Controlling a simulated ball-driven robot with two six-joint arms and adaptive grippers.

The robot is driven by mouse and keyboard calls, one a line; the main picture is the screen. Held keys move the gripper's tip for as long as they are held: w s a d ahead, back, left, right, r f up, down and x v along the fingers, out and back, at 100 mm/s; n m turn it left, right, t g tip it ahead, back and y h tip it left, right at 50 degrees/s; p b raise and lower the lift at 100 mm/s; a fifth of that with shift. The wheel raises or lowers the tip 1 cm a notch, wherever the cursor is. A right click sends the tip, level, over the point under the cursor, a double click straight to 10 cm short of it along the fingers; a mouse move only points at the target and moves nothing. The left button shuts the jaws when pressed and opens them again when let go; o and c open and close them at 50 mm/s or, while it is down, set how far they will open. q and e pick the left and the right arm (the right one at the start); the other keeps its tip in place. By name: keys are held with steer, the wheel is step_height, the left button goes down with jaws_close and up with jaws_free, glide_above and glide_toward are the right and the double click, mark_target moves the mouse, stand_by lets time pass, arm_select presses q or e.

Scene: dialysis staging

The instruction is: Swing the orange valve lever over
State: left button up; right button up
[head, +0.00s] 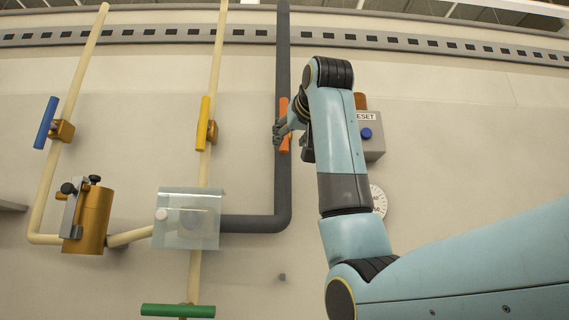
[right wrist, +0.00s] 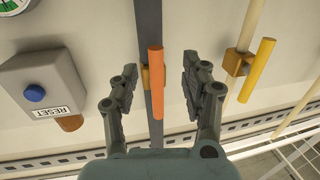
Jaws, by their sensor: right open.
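The orange valve lever (head: 284,126) is on the dark grey vertical pipe (head: 283,60) on the wall, and it lies roughly in line with that pipe. The lever also shows in the right wrist view (right wrist: 156,82), in front of its brass valve body. My right gripper (head: 280,131) is at the lever in the head view and partly covers it. In the right wrist view the right gripper (right wrist: 160,85) is open, with one finger on each side of the lever and a gap on both sides. My left gripper is not in view.
A yellow lever (head: 204,123) and a blue lever (head: 46,122) are on cream pipes to the left. A green lever (head: 178,311) is low down. A grey box with a blue button (head: 366,133) marked RESET is right of the pipe. A clear cover (head: 171,241) stands below.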

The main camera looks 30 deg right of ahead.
mark_target(285, 144)
steer(key=w+d+r+p, duration=0.1)
steer(key=w, duration=0.2)
steer(key=w+d+p, duration=0.1)
steer(key=w+p, duration=0.1)
steer(key=w, duration=0.1)
steer(key=w+d+r+p, duration=0.1)
steer(key=w+d+p, duration=0.1)
steer(key=w, duration=0.1)
steer(key=shift+r, duration=0.3)
jaws_close()
steer(key=shift+w+f, duration=0.3)
steer(key=shift+w, duration=0.05)
